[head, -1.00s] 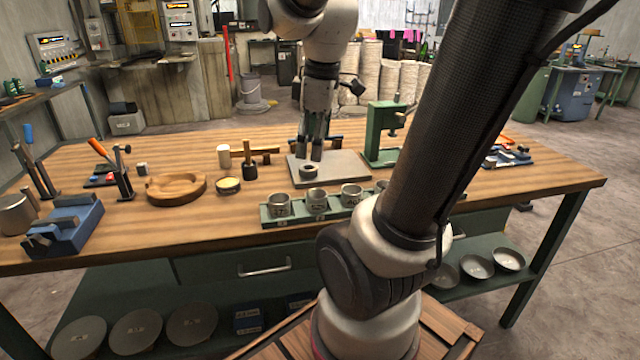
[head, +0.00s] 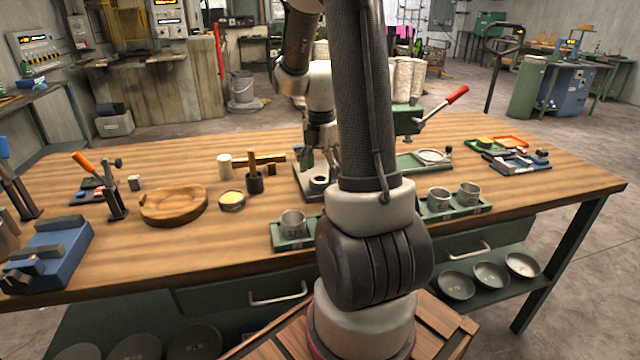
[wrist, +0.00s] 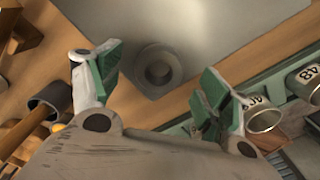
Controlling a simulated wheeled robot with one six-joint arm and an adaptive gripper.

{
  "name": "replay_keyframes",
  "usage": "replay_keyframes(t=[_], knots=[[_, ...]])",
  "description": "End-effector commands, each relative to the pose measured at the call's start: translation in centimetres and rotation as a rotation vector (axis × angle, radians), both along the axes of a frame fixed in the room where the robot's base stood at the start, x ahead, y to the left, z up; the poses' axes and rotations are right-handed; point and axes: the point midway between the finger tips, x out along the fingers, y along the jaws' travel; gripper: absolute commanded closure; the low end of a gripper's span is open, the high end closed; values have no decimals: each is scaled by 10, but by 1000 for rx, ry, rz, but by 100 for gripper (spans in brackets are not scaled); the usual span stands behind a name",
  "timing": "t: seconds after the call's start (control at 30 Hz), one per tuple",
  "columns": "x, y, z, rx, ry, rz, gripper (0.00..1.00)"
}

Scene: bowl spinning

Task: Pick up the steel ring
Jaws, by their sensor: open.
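The steel ring (head: 319,181) is a small, dark grey ring with a round hole, lying near the front of a grey metal plate (head: 303,185) on the bench. In the wrist view the ring (wrist: 157,68) lies ahead of and between the green-padded fingertips of my gripper (wrist: 160,80). The fingers are spread apart with nothing between their pads, and do not appear to touch the ring. In the head view my gripper (head: 322,160) hangs just above and behind the ring. My arm hides the plate's right part.
Steel cups (head: 292,222) stand in a green rack (head: 286,242) before the plate. A mallet (head: 254,180), a small yellow-filled dish (head: 231,201) and a wooden bowl form (head: 173,205) lie left. A green press with a red lever (head: 456,95) stands behind right.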

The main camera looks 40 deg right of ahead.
Motion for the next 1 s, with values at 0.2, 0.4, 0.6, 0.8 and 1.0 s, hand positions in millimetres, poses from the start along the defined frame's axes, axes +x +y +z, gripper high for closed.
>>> replay_keyframes(t=[0.2,0.4,0.6,0.8,1.0], knots=[[0,1,-24,1,1,-1,22],[0,1,-25,0,-1,-1,22],[0,1,-24,0,0,-1,55],[1,1,-24,-1,-1,-1,82],[1,0,-21,-1,-2,-1,82]])
